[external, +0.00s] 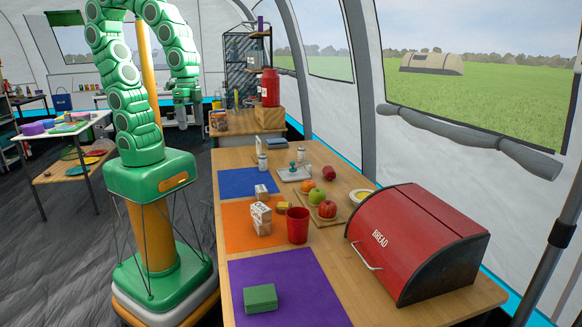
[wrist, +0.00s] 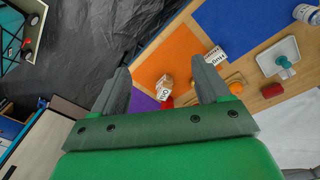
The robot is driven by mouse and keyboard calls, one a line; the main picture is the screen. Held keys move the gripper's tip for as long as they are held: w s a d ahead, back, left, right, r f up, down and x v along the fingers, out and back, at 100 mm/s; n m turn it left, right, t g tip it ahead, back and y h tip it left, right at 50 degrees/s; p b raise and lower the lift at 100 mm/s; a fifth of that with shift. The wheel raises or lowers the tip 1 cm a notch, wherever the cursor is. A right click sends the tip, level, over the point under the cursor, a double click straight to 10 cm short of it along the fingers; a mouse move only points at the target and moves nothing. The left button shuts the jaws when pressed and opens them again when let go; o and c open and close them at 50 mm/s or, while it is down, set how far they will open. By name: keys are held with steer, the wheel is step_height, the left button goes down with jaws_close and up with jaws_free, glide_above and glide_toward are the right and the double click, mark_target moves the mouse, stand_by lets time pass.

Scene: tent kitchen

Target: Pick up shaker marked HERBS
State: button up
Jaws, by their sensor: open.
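Two small pale shakers stand near the back of the table in the external view, a left one (external: 262,162) and a right one (external: 301,155). Their markings are too small to read, so I cannot tell which is marked HERBS. In the wrist view, a white shaker with a dark label (wrist: 307,14) is partly cut off at the top right corner, beside the blue mat; its label is unreadable. My gripper (external: 187,112) is open and empty, high and left of the table's far part. Its spread fingers (wrist: 160,70) show in the wrist view, with no shaker between them.
The blue mat is mostly bare.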

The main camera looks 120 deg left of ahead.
steer(key=w+a+f+n+t+y, duration=0.1)
steer(key=w+a+f+n+t, duration=0.3)
steer(key=w+a, duration=0.85)
steer(key=w+a+f+n+t+y, duration=0.1)
steer(key=w+a+f, duration=0.1)
steer(key=w+a, duration=0.3)
steer(key=w+a+f+n+t+y, duration=0.1)
steer(key=w+a+f+y, duration=0.15)
steer(key=a, duration=0.45)
steer(key=n+g+y, duration=0.2)
steer(key=n+y, duration=0.4)
steer(key=y, duration=0.3)
glide_above(299, 149)
steer(key=s+d, duration=0.1)
steer(key=d, duration=0.2)
step_height(299, 149, down, 10)
steer(key=r, duration=0.1)
steer(key=shift+h, duration=0.25)
steer(key=shift+s+f, duration=0.1)
steer(key=shift+f, duration=4.15)
steer(key=shift+a, duration=0.5)
steer(key=shift+x, duration=3.35)
steer(key=shift+d, duration=0.15)
steer(key=c, duration=1.1)
